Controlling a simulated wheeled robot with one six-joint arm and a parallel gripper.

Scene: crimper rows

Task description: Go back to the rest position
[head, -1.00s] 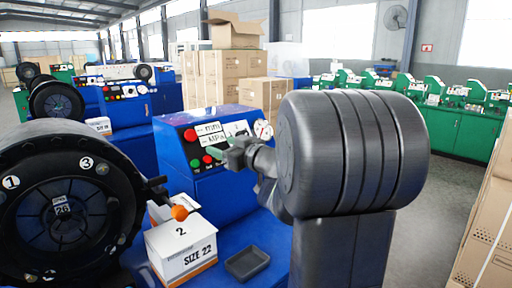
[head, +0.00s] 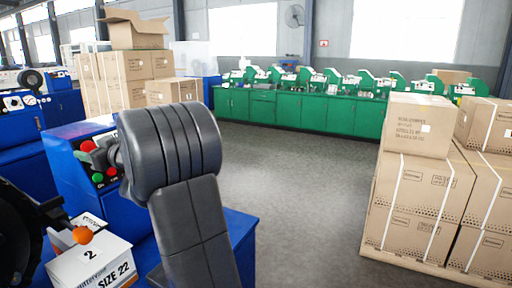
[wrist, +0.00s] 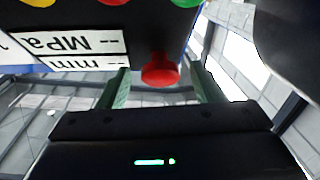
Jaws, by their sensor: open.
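My gripper (wrist: 160,82) shows in the wrist view as two green fingers, spread apart with nothing held between them. A red knob (wrist: 160,70) on the control panel shows beyond the gap between the fingers. In the head view my arm stands at left centre, its large dark joint hiding most of the gripper and part of the blue control cabinet (head: 66,172). The gripper's end is near the panel's buttons; I cannot tell whether it touches them.
A white SIZE 22 box (head: 92,262) and an orange ball-ended lever (head: 82,236) are at lower left. Stacked cartons (head: 425,190) on a pallet stand at right. Green cabinets (head: 300,110) line the back wall. The grey floor between is clear.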

